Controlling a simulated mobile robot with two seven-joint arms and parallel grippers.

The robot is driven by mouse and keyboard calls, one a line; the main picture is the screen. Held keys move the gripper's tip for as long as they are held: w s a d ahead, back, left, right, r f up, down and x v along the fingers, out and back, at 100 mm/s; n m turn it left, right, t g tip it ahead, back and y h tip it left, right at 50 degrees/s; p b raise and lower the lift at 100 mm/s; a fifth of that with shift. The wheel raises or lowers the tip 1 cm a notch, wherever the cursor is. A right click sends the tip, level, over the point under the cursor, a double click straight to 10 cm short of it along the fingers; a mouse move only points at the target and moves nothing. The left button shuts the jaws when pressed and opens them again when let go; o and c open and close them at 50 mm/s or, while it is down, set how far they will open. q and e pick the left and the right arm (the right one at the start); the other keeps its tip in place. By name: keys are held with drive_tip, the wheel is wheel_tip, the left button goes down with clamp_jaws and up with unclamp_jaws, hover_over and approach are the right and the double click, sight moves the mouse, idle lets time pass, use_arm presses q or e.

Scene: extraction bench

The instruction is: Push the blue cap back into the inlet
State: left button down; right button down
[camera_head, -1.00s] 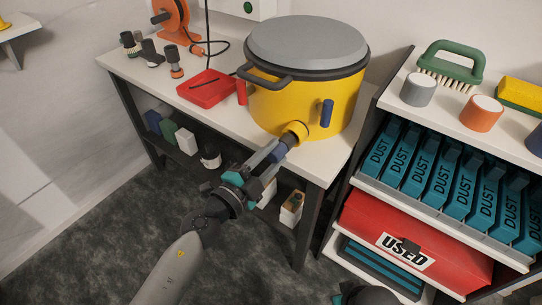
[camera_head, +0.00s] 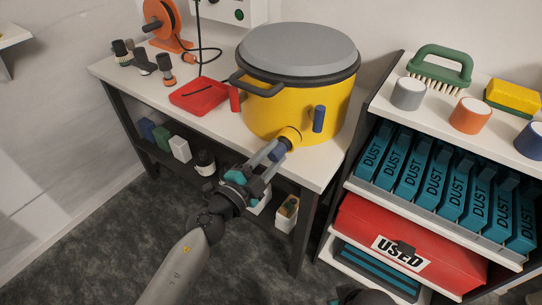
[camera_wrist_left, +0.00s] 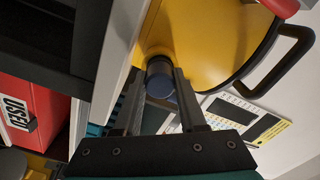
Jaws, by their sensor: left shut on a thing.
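The blue cap (camera_head: 279,151) sits at the mouth of the inlet (camera_head: 291,136), a short yellow stub low on the front of the yellow drum (camera_head: 262,117). My left gripper (camera_head: 272,155) is shut on the cap, its fingers lying along both sides. In the left wrist view the cap (camera_wrist_left: 160,83) is between the fingertips, in line with the drum's side, with a dark ring at the stub behind it. I cannot tell how deep the cap sits. Of my right arm only a dark part with a bit of teal shows at the bottom edge; its fingers are hidden.
The drum stands on a white bench (camera_head: 225,125) with a red tray (camera_head: 200,96) to its left. A blue latch (camera_head: 318,118) is just right of the inlet. A shelf unit with teal DUST boxes (camera_head: 440,185) and a red USED box (camera_head: 405,245) stands right.

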use_arm(q)
drive_tip(key=shift+w+d, duration=0.25)
drive_tip(key=shift+c, duration=2)
unclamp_jaws()
drive_tip(key=shift+s+a, duration=0.1)
drive_tip(key=v, duration=1.5)
drive_tip(key=shift+p, duration=0.45)
use_arm(e)
wheel_tip(320, 180, down, 6)
drive_tip(key=s, duration=0.2)
drive_tip(key=shift+s+d+g, duration=0.2)
drive_tip(key=shift+s+g, duration=0.05)
drive_tip(key=shift+g, duration=0.15)
